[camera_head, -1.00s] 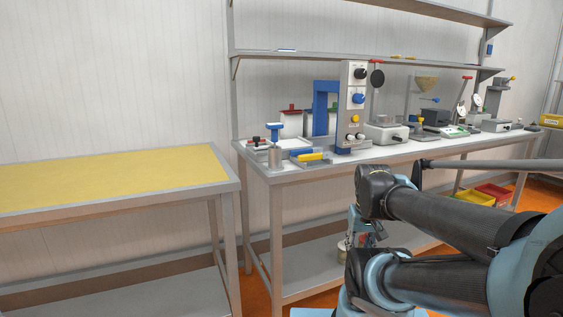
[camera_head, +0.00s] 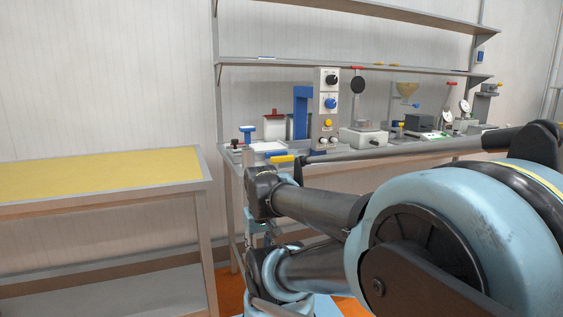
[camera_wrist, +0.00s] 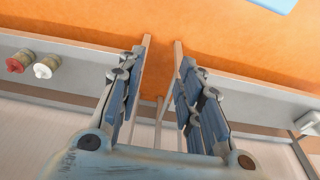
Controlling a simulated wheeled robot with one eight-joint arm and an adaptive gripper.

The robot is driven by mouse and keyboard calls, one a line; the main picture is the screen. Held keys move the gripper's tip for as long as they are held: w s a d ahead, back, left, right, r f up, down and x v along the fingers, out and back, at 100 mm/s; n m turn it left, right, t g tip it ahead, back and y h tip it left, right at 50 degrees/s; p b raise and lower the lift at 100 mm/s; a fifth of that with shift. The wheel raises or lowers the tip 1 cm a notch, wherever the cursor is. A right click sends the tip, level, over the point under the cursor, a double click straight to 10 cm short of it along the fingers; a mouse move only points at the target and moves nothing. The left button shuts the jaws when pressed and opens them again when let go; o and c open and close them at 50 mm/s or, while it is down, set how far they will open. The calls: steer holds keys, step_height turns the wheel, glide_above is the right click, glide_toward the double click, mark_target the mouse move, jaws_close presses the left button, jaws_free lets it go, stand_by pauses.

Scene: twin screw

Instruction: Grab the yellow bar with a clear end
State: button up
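A small yellow bar (camera_head: 283,158) lies near the front edge of the left end of the workbench, in the head view. My arm's dark links pass close to its right end in the picture. Whether it has a clear end is too small to tell. My gripper (camera_wrist: 162,42) shows in the wrist view with its two blue-padded fingers apart and nothing between them. It points toward the orange floor and a grey shelf, and no yellow bar shows there. In the head view the gripper is mostly hidden behind my arm.
The workbench also holds a control box (camera_head: 327,110), a blue frame (camera_head: 302,112), a blue-topped fixture (camera_head: 248,133) and several instruments. A bare yellow-topped table (camera_head: 95,175) stands left. A red spool (camera_wrist: 18,62) and white spool (camera_wrist: 46,66) sit on the shelf in the wrist view.

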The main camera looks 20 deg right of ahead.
steer(key=shift+o, duration=0.3)
steer(key=shift+o, duration=0.9)
steer(key=shift+s+r, duration=0.25)
steer(key=w+d+r+m+g, duration=0.1)
steer(key=w+d+r+m, duration=0.3)
steer(key=w+r, duration=0.5)
steer(key=w+d+r+m, duration=0.4)
steer(key=w+r, duration=0.2)
steer(key=r, duration=0.5)
steer(key=w+d+r+m+g, duration=0.1)
steer(key=w+d+r+m, duration=0.35)
steer(key=w+r, duration=0.45)
steer(key=w+d+r+m, duration=0.5)
steer(key=w+d+r, duration=0.2)
steer(key=d, duration=0.2)
step_height(320, 180, down, 11)
steer(key=shift+a+f, duration=0.1)
steer(key=shift+w+a+f, duration=0.1)
steer(key=shift+f, duration=1.25)
steer(key=shift+w+a+f, duration=0.1)
steer(key=shift+f, duration=1.25)
steer(key=shift+c, duration=0.5)
